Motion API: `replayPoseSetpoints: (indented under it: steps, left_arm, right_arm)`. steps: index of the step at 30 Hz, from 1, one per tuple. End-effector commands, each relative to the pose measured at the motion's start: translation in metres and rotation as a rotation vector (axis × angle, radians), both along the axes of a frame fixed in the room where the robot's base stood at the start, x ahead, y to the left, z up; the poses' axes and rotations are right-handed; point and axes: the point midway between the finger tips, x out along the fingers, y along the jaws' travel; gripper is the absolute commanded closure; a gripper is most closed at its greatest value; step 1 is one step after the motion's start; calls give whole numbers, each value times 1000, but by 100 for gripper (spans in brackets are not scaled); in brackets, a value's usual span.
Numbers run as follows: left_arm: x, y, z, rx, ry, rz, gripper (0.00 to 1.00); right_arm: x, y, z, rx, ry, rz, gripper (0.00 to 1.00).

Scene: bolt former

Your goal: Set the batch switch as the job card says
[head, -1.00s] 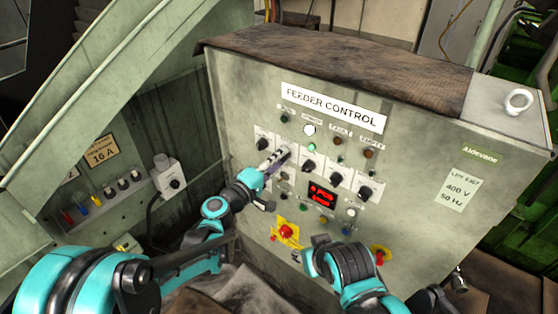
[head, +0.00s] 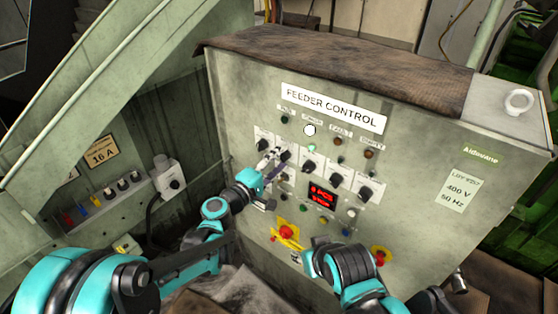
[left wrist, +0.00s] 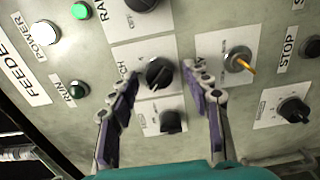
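The batch switch is the second black knob (head: 285,154) in the row on the feeder control panel. In the left wrist view, the batch knob (left wrist: 158,73) stands on a white plate with a partly hidden label ending in "CH". My left gripper (head: 271,163) is at this knob. Its fingers (left wrist: 160,76) are open on either side of it, with visible gaps. The red display (head: 322,197) shows two lines, too small to read surely. My right gripper (head: 312,258) is low before the panel, its fingers unclear. I cannot make out a job card.
Neighbouring knobs (left wrist: 172,122) (left wrist: 142,6) sit close on both sides, and a key switch (left wrist: 238,60) is beside the right-hand finger. A red emergency button (head: 287,231) on yellow is below. A green lamp (left wrist: 80,12) is lit. A brown cloth (head: 345,65) covers the cabinet top.

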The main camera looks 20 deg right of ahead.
Motion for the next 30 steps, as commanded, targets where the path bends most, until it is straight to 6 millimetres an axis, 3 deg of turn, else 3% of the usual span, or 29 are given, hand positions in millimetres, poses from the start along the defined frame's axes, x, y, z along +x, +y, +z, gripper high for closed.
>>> replayPoseSetpoints:
  steps: [11, 24, 30]
  left_arm:
    - [-6, 10, 0, 0, 0, 2, 51]
    - [-61, 79, 0, 0, 0, 3, 51]
    - [-73, 94, 0, 0, 0, 1, 51]
  right_arm:
    - [0, 0, 0, 0, 0, 0, 60]
    - [0, 0, 0, 0, 0, 0, 60]
    - [0, 0, 0, 0, 0, 0, 60]
